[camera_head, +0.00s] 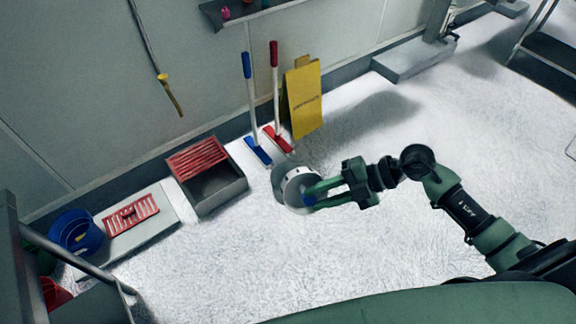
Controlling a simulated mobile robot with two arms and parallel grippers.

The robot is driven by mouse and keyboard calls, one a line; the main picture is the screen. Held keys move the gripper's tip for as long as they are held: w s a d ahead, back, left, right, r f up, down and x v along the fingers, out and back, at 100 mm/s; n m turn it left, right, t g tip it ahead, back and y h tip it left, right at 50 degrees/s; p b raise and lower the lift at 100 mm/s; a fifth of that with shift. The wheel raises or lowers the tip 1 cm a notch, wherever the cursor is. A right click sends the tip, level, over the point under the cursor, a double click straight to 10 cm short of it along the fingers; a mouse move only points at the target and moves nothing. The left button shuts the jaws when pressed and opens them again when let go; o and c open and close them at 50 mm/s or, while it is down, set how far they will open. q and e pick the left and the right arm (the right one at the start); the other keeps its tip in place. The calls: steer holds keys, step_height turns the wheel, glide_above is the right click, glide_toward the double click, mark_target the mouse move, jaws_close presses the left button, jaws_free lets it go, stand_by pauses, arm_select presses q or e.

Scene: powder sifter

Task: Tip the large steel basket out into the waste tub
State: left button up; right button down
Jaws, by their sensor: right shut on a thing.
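My right gripper (318,192) is shut on a round, pale steel vessel, which looks like the large steel basket (291,175). My arm reaches it from the right, and the fingers are at its right side, by a small blue patch. The basket's contents cannot be made out, and I cannot tell whether it touches the floor. Left of it stands a grey open box (222,203) with a red slatted grate (197,157) at its back. I cannot tell whether this box is the waste tub. My left gripper is not in view.
A blue mop (257,151), a red mop (277,138) and a yellow floor sign (303,100) stand by the wall. A blue bucket (75,232) and a low grey slab with a red grate (131,214) are at the left. The middle floor is clear.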

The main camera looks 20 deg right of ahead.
step_height(320, 180, up, 2)
steer(key=m+g+p, duration=0.2)
steer(key=g+p, duration=0.1)
steer(key=p, duration=0.2)
steer(key=shift+r+m+g+p, duration=0.1)
steer(key=shift+m+g+p, duration=0.2)
steer(key=shift+m, duration=0.1)
steer(key=r+m+g, duration=0.1)
steer(key=m+g+y+p, duration=0.1)
steer(key=m+g, duration=0.1)
steer(key=shift+r, duration=0.4)
